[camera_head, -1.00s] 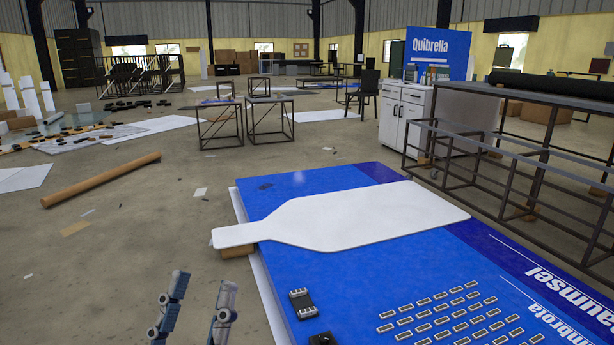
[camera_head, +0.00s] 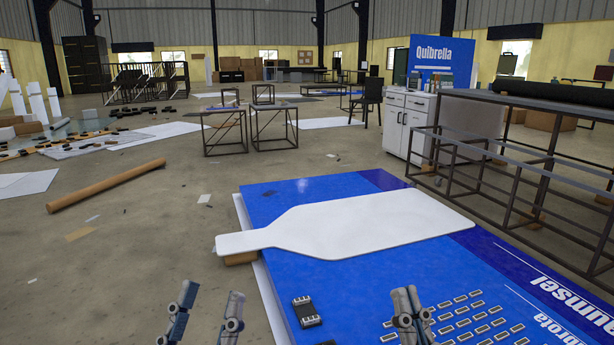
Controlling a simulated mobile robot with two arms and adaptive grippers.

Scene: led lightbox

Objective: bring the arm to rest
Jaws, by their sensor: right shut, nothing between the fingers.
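My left gripper (camera_head: 208,306) shows at the bottom edge, left of the blue board (camera_head: 275,204). Its two fingers are spread apart with nothing between them. My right gripper (camera_head: 412,304) shows at the bottom, over the blue board. Its fingers are together and hold nothing. Most of both arms is out of the frame.
A white bottle-shaped panel (camera_head: 350,224) lies on the blue board. A black module (camera_head: 305,311) and rows of small chips (camera_head: 470,322) lie nearer. A metal frame table (camera_head: 540,160) stands at the right. Open floor lies left, with a brown tube (camera_head: 105,186).

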